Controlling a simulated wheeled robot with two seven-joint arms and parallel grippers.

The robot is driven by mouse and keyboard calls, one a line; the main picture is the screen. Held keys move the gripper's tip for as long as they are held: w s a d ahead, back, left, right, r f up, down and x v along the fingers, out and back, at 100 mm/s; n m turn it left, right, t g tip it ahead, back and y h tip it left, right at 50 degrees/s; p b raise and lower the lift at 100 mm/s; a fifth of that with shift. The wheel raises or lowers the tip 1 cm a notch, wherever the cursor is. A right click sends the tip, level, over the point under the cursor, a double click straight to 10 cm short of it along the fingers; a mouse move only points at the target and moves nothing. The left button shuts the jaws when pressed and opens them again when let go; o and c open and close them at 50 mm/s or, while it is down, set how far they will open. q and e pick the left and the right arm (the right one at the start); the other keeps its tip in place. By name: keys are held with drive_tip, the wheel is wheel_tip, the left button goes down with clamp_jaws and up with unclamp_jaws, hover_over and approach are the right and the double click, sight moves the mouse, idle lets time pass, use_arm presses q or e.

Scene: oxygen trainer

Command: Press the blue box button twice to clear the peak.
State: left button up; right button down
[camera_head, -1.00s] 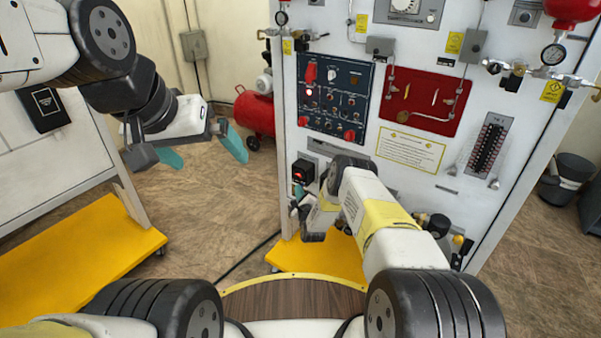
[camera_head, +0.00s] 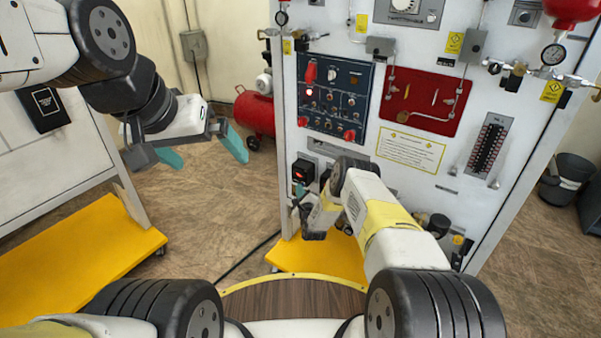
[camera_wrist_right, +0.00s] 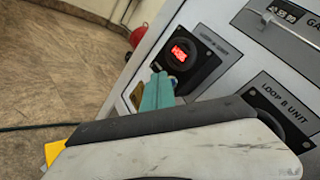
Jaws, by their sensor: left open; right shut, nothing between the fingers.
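The black box (camera_head: 303,171) with a small lit red display is mounted low on the left of the white panel. It is larger in the right wrist view (camera_wrist_right: 205,62), where its digits are too blurred to read. A small bluish button (camera_wrist_right: 173,80) shows partly beneath the display. My right gripper (camera_wrist_right: 157,92) is shut and empty, its teal tips just in front of the button; I cannot tell whether they touch it. In the head view the right gripper (camera_head: 299,190) is just below the display. My left gripper (camera_head: 204,153) is open and empty, in the air left of the panel.
A label reading "LOOP B UNIT" (camera_wrist_right: 283,112) is beside the box. A dark blue switch panel (camera_head: 335,97) and a red panel (camera_head: 425,101) are above. Yellow bases (camera_head: 85,255) stand on the floor. A red tank (camera_head: 254,112) is behind. Floor between the stands is open.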

drive_tip(key=shift+w+d, duration=0.2)
drive_tip(key=shift+w, duration=0.05)
idle(0.5)
drive_tip(key=shift+s+a, duration=0.45)
drive_tip(key=shift+s, duration=0.2)
drive_tip(key=s+a, duration=0.1)
drive_tip(key=s, duration=0.1)
drive_tip(key=s+a, duration=0.2)
idle(0.4)
